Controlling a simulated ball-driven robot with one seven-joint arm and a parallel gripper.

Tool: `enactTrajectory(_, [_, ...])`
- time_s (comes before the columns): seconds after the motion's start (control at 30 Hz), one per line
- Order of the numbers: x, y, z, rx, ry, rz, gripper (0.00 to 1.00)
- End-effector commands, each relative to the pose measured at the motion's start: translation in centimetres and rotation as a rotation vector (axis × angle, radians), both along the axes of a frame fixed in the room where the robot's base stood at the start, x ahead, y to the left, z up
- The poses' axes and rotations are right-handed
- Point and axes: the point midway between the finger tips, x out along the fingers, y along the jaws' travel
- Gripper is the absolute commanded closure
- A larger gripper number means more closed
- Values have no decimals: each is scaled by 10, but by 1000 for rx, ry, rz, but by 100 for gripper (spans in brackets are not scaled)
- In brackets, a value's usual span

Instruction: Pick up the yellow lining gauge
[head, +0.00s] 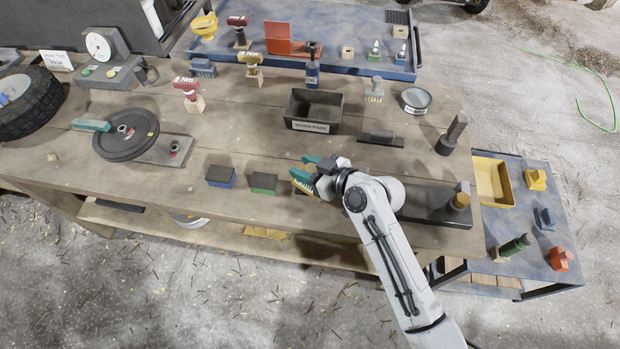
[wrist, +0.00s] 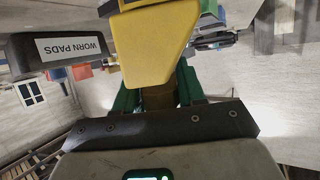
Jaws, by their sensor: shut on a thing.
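The yellow lining gauge (head: 303,182) is at my gripper (head: 312,173), near the front edge of the timber bench in the head view. My gripper's teal-green fingers are shut on it. In the wrist view the gauge (wrist: 158,45) is a broad yellow body filling the upper middle, with a narrower darker yellow part between the green fingers (wrist: 157,90). My gripper and wrist hide part of it in the head view. I cannot tell for certain whether it touches the bench.
Blue (head: 220,177) and green (head: 263,183) blocks with dark tops stand left of my gripper. The dark worn pads bin (head: 314,110) is behind it. A dark plate with an upright post (head: 458,200) lies to the right. A cart with a yellow tray (head: 493,182) stands beyond the bench end.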

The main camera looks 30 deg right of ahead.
Motion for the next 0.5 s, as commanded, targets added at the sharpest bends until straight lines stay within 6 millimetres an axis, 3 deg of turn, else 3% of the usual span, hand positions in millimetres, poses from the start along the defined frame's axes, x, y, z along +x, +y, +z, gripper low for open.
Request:
enactTrajectory(0.3, [0, 0, 1, 0, -1, 0, 100])
enactTrajectory(0.5, [0, 0, 1, 0, -1, 0, 100])
